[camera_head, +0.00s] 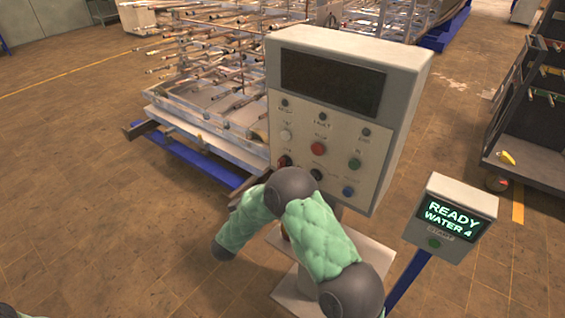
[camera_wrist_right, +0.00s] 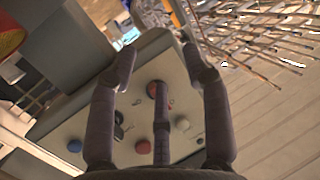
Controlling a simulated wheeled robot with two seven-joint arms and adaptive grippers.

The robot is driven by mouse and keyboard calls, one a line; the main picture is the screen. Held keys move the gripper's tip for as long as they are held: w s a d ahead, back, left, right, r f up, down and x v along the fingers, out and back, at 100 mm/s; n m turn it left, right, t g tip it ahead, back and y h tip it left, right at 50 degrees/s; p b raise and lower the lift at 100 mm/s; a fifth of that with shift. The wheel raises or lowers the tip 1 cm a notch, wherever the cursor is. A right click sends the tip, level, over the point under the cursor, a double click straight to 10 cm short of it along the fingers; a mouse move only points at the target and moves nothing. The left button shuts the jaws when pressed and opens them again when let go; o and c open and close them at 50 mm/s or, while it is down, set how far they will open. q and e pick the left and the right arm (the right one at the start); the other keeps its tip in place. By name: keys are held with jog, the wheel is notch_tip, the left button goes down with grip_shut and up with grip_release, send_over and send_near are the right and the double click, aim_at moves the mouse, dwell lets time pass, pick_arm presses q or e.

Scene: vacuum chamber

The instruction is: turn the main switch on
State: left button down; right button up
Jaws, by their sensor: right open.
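The grey control panel (camera_head: 335,115) stands upright in the middle of the head view, with a dark screen above its knobs and buttons. What looks like the main switch (camera_head: 284,161) is the dark, reddish knob at its lower left. It also shows as a round red-brown knob in the wrist view (camera_wrist_right: 156,88). My right gripper (camera_wrist_right: 160,66) is open and empty, its fingers spread in front of the panel with that knob between them in the picture. Contact cannot be told. In the head view my green-padded right arm hides most of the gripper. My left gripper is out of view.
Near the switch are a white button (camera_head: 286,136), a red button (camera_head: 318,149), a green button (camera_head: 354,163) and a blue button (camera_head: 348,191). A small box reading READY WATER 4 (camera_head: 450,215) stands at right. A rack of rods (camera_head: 215,75) is behind; floor at left is clear.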

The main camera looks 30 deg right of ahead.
aim_at(282, 165)
notch_tip(282, 165, up, 10)
jog(key=s+d+f+m+g+h, duration=0.1)
jog(key=s+d+m+g+h, duration=0.2)
jog(key=m+g+h, duration=0.15)
jog(key=shift+n+t, duration=0.25)
jog(key=shift+t, duration=0.1)
jog(key=x, duration=1)
jog(key=shift+w+a+r, duration=0.1)
jog(key=shift+w+r, duration=0.2)
jog(key=shift+r, duration=0.05)
grip_shut()
